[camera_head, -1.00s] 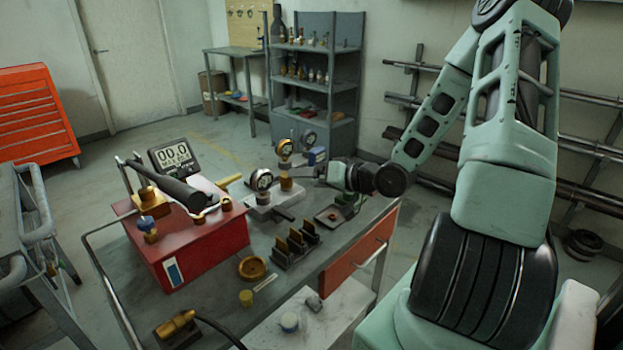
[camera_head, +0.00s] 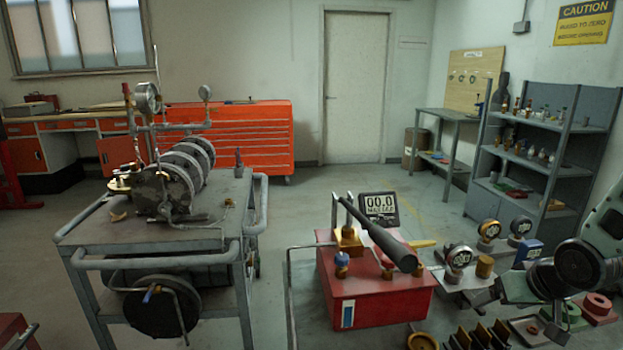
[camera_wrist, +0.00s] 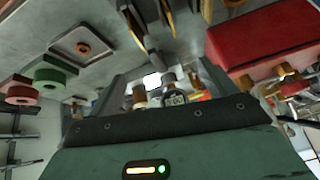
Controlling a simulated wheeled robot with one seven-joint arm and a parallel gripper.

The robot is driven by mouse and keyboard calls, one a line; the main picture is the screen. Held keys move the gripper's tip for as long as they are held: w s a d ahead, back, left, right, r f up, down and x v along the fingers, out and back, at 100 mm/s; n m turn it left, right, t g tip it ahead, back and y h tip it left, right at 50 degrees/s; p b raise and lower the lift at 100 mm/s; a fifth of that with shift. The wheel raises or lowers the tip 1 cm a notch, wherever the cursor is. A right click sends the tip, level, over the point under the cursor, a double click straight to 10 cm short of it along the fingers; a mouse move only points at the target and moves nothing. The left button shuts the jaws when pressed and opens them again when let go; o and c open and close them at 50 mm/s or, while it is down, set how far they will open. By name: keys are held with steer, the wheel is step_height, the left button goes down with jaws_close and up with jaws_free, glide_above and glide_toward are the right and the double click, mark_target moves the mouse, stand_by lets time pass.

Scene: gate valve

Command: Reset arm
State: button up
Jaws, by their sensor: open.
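My gripper (camera_wrist: 168,82) is open in the wrist view, with a finger on each side and nothing seen held between them. In the head view my arm comes in from the right edge, and its dark wrist joint (camera_head: 578,264) hangs over the right part of the bench. The gripper end there points left, close to the gauges, and its fingertips are hard to make out. A red box (camera_head: 375,300) with a black lever (camera_head: 378,233) on top stands on the bench to the left of my arm. The red box also shows at upper right in the wrist view (camera_wrist: 265,35).
Gauges on a pale block (camera_head: 470,290), slotted holders (camera_head: 480,337) and green and red round parts (camera_head: 598,306) crowd the bench near my arm. A grey cart (camera_head: 160,247) with piping stands at left. Open floor lies between cart and door (camera_head: 355,90).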

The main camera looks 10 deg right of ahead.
steer(key=s+a+r+n+g+p, duration=0.1)
steer(key=s+a+r+n+g, duration=0.2)
steer(key=s+a, duration=0.7)
steer(key=s+a+r+n+g+p, duration=0.1)
steer(key=s+a+r+n+g, duration=0.2)
steer(key=s+a+r+n, duration=0.3)
steer(key=s+a+r, duration=0.1)
steer(key=s+a, duration=0.1)
steer(key=a, duration=0.4)
steer(key=s+a+r, duration=0.1)
steer(key=s+a, duration=0.2)
steer(key=a, duration=0.3)
steer(key=shift+a+r, duration=0.2)
steer(key=shift+r, duration=0.05)
steer(key=shift+c, duration=0.3)
